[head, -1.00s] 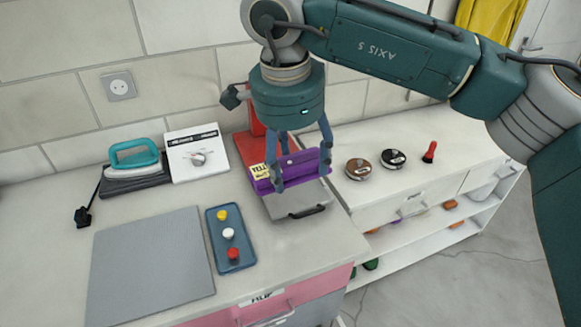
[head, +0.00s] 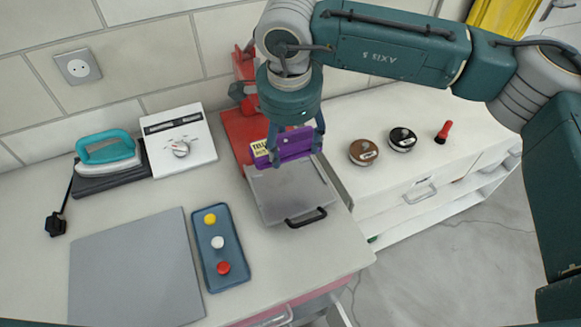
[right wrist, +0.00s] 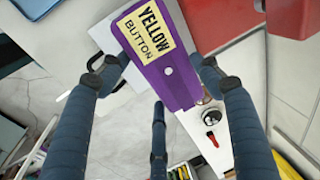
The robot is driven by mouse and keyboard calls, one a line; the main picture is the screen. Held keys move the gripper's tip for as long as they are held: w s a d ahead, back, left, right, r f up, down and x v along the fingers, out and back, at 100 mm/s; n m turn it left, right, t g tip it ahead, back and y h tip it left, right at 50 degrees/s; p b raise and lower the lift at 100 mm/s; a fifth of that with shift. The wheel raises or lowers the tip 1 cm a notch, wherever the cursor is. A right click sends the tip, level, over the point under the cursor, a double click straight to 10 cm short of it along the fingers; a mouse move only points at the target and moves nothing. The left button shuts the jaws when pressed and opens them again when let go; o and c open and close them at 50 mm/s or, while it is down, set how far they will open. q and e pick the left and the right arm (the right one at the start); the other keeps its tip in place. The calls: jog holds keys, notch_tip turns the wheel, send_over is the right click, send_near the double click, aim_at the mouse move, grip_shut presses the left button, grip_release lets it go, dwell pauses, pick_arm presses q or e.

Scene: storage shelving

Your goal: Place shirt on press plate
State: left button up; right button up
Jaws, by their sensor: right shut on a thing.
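The shirt (head: 298,141) is a flat purple folded bundle with a yellow label; the label reads "YELLOW BUTTON" in the right wrist view (right wrist: 172,82). My right gripper (head: 296,156) is shut on it, with fingers at its two sides. It holds the shirt over the rear of the press plate (head: 290,190), a grey plate with a black front handle, on a red press (head: 240,128). I cannot tell whether the shirt touches the plate. The front part of the plate is bare. My left gripper is not in view.
A blue tray (head: 207,258) holds yellow, white and red buttons. A grey board (head: 135,270), an iron (head: 107,150) and a white dial box (head: 180,140) stand to the left. Brown (head: 363,152) and black (head: 402,139) round tins and a red-handled item (head: 443,131) stand to the right.

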aim_at(291, 154)
jog(key=f+p, duration=0.1)
jog(key=f, duration=0.3)
jog(key=shift+w+f, duration=0.15)
jog(key=shift+w, duration=0.05)
jog(key=shift+f, duration=1.2)
notch_tip(291, 154, down, 4)
jog(key=shift+f+p, duration=0.1)
jog(key=shift+p, duration=0.75)
jog(key=o, duration=1.3)
jog(key=shift+s, duration=0.1)
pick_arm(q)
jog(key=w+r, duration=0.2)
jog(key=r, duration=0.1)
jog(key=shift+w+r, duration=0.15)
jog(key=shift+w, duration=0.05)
pick_arm(e)
jog(key=shift+o, duration=0.8)
